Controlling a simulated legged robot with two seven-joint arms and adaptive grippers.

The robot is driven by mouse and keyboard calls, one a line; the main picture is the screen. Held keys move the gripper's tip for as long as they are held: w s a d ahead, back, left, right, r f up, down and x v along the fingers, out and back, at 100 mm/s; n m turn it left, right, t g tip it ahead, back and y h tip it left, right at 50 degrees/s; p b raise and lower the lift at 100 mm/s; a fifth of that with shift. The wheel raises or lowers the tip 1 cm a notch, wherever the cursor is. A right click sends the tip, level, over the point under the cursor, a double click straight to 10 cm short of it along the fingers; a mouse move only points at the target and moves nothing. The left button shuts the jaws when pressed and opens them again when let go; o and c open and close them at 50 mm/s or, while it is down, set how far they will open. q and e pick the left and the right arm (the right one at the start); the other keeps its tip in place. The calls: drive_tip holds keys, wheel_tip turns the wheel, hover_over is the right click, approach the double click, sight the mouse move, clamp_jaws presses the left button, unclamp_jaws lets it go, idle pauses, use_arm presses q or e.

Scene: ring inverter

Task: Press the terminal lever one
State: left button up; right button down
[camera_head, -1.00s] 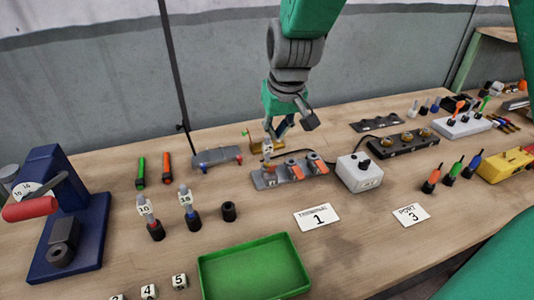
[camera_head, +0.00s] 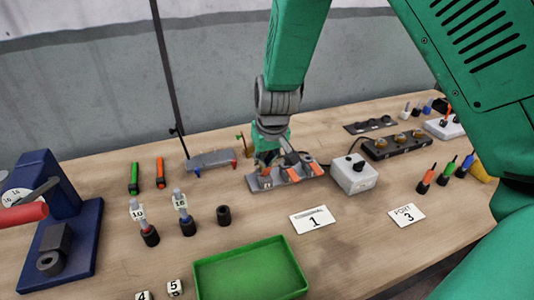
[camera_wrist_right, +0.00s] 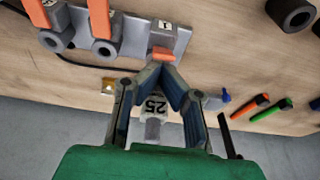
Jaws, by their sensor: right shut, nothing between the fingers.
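The grey terminal block (camera_head: 290,179) has orange levers and stands mid-table. In the right wrist view the block (camera_wrist_right: 130,45) shows two long orange levers (camera_wrist_right: 100,18) at left and a shorter-looking orange lever (camera_wrist_right: 163,54) beside the "1" mark. My right gripper (camera_head: 268,170) is shut and points down over the block's left end. In the wrist view its fingertips (camera_wrist_right: 168,68) meet right at the lever by the "1"; I cannot tell whether they touch it. My left gripper is out of view.
A white box with a black knob (camera_head: 354,174) stands right of the block. A "Terminal 1" card (camera_head: 313,219) and green tray (camera_head: 250,270) lie in front. A grey stand (camera_head: 210,159) is at left. Labelled connectors (camera_head: 182,213) and a black ring (camera_head: 224,215) stand front left.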

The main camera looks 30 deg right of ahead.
drive_tip(key=shift+a, duration=0.1)
idle(0.3)
drive_tip(key=shift+s+f+t+b, duration=0.1)
drive_tip(key=shift+f+t+b, duration=0.05)
drive_tip(key=shift+t+b, duration=0.2)
drive_tip(key=shift+s+t+b, duration=0.1)
drive_tip(key=shift+t+b, duration=0.15)
drive_tip(key=shift+b, duration=0.05)
drive_tip(key=shift+t+b, duration=0.35)
drive_tip(key=shift+t, duration=0.05)
drive_tip(key=shift+s+t+h+b, duration=0.15)
drive_tip(key=shift+t+h+b, duration=0.25)
drive_tip(key=shift+t, duration=0.1)
